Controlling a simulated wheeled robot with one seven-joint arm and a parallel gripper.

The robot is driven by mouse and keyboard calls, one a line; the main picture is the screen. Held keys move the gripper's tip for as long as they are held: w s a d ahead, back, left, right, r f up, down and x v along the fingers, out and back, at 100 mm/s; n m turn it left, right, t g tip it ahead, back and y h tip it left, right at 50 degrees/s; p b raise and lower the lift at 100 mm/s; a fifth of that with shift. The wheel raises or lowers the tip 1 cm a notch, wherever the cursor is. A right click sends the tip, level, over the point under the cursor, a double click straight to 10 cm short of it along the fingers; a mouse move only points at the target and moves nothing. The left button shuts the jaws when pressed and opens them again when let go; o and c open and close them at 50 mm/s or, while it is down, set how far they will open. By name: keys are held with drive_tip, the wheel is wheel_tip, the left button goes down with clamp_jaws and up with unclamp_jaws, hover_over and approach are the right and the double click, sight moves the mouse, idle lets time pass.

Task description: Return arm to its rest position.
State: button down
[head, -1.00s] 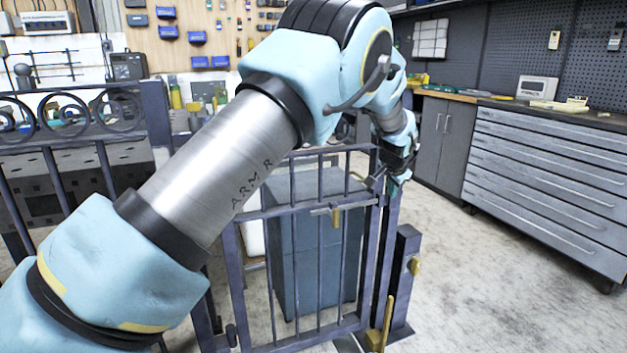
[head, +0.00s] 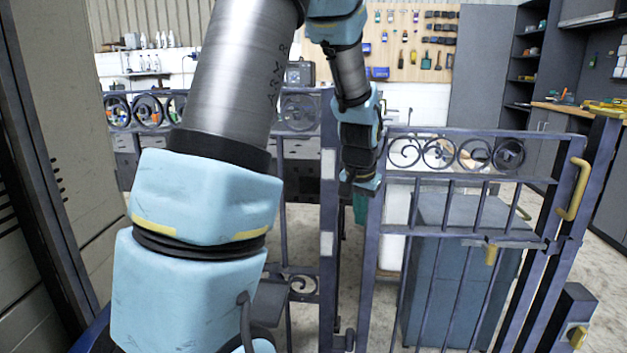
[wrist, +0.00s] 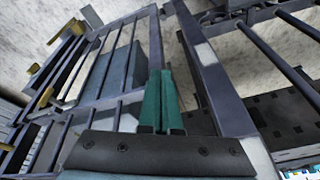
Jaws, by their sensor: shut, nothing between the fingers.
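My gripper (head: 360,207) hangs from my arm in the upper middle of the head view, in front of the gate's hinge-side post. Its fingers are green and partly hidden by the wrist. In the wrist view the two green fingers (wrist: 160,105) lie together with nothing between them. The purple-grey gate (head: 470,238) with scroll rings stands to the right of my gripper. In the head view I cannot tell if the gripper touches the post.
A tall beige panel (head: 70,130) is close on the left. Fixed railing (head: 300,200) continues left of the post.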

drive_tip(key=s+a+f+n+g+y, duration=0.15)
drive_tip(key=s+a+n, duration=0.45)
drive_tip(key=s+a, duration=1.05)
wheel_tip(320, 180, up, 14)
drive_tip(key=w+a+p, duration=0.1)
drive_tip(key=p, duration=1.2)
drive_tip(key=shift+w+a+p, duration=0.2)
drive_tip(key=shift+p, duration=0.15)
